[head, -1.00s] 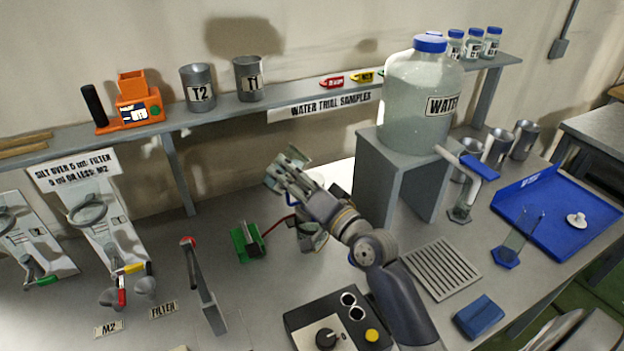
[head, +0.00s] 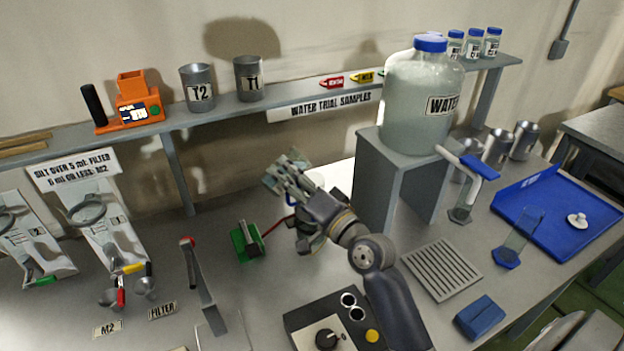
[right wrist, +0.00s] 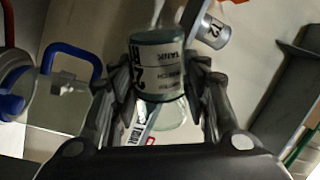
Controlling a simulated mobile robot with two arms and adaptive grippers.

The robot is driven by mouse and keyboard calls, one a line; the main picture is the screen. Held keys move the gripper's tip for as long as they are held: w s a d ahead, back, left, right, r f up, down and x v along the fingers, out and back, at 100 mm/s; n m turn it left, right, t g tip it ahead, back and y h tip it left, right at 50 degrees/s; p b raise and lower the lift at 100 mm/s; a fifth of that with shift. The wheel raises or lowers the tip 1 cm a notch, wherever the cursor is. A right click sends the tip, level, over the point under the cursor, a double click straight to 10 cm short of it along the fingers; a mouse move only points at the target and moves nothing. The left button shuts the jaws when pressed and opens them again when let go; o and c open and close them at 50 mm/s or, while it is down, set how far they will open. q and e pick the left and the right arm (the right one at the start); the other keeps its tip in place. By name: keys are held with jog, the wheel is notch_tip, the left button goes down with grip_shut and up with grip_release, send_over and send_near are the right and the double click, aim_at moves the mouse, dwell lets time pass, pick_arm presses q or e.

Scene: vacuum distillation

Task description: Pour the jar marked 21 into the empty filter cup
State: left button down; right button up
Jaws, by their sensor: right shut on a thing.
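My right gripper (head: 284,180) is over the middle of the bench, in front of the shelf. In the right wrist view it is shut (right wrist: 160,85) around a clear jar (right wrist: 160,62) with a printed label. The label appears to begin with a 2; the rest is too blurred to read. In the head view the jar is mostly hidden by the gripper. A small metal cup (head: 145,287) stands near the FILTER label (head: 162,310) at the lower left, well apart from the gripper. Its inside is too small to judge. My left gripper is not in view.
Another metal cup (head: 109,297) stands near the M2 label (head: 108,328). A red-tipped lever (head: 197,275) and green holder (head: 247,241) stand between gripper and cups. Cups T2 (head: 200,88) and T1 (head: 248,78) stand on the shelf. A large water bottle (head: 420,100) is at right.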

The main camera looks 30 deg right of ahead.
jog(key=shift+f+m+h, duration=0.15)
jog(key=shift+f+m, duration=0.05)
jog(key=shift+m, duration=0.45)
jog(key=shift+f+m+h, duration=0.15)
jog(key=shift+f+m, duration=0.05)
jog(key=shift+m, duration=0.45)
dwell(1.2)
jog(key=shift+d+r+m+p, duration=0.45)
jog(key=shift+m+p, duration=0.35)
jog(key=shift+m, duration=0.2)
dwell(1.1)
jog(key=shift+w+d+r+m+h+p, duration=0.15)
jog(key=shift+r+m+h+p, duration=0.3)
jog(key=shift+m+p, duration=0.75)
dwell(0.9)
